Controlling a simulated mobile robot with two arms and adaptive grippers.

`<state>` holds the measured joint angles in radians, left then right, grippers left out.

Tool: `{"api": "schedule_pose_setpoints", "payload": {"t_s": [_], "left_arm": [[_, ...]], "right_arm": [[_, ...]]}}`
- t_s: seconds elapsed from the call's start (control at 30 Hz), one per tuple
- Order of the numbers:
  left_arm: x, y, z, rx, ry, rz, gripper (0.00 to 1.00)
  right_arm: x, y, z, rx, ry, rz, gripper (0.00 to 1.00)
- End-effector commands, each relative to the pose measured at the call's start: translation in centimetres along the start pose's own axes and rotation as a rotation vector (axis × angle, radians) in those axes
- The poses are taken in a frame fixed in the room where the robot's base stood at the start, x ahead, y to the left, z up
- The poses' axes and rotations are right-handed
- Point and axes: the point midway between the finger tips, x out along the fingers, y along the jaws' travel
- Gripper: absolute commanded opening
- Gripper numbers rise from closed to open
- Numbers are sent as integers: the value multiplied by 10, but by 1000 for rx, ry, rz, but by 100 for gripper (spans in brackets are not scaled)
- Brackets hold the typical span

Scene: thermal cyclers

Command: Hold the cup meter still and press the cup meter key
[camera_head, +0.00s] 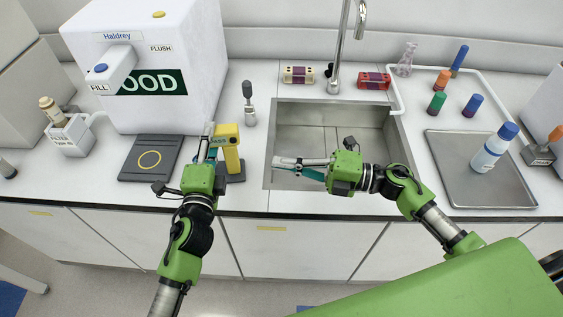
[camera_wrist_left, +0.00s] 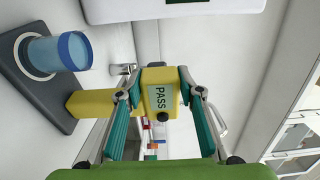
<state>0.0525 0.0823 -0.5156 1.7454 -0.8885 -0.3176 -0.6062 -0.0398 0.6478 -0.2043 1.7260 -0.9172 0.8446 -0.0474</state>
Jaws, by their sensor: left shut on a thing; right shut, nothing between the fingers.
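The yellow cup meter (camera_head: 228,150) stands on the counter left of the sink, on a dark base (camera_head: 236,174). My left gripper (camera_head: 214,142) is shut on its yellow head. In the left wrist view, the head (camera_wrist_left: 152,78) sits between the two teal fingers, and its display (camera_wrist_left: 160,97) reads PASS. A small dark round spot (camera_wrist_left: 162,117) lies beside the display; I cannot tell whether it is the key. A blue cup (camera_wrist_left: 60,52) rests on a pale ring on the dark base. My right gripper (camera_head: 290,164) is shut and empty over the sink's left side, apart from the meter.
A flat dark pad (camera_head: 150,158) with a yellow ring lies left of the meter. A large white dispenser (camera_head: 150,60) stands behind it. A grey-handled tool (camera_head: 249,104) stands behind the meter. The sink (camera_head: 330,118) and a metal tray (camera_head: 478,180) are to the right.

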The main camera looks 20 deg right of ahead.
Motion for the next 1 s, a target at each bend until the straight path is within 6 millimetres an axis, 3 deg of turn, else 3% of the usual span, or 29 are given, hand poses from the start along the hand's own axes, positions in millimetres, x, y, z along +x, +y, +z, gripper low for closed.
{"api": "schedule_pose_setpoints", "payload": {"t_s": [0.37,0.4,0.43,0.83,1.0], "left_arm": [[0,1,1,1,-3,2,7],[0,1,1,2,-3,2,44],[0,1,1,2,-2,2,52],[-2,0,1,1,-1,1,54],[-23,2,1,1,-1,3,54]], "right_arm": [[0,0,0,0,0,0,0],[0,0,0,0,0,0,0],[0,0,0,0,0,0,0],[0,0,0,0,0,0,0],[0,0,0,0,0,0,0]]}}
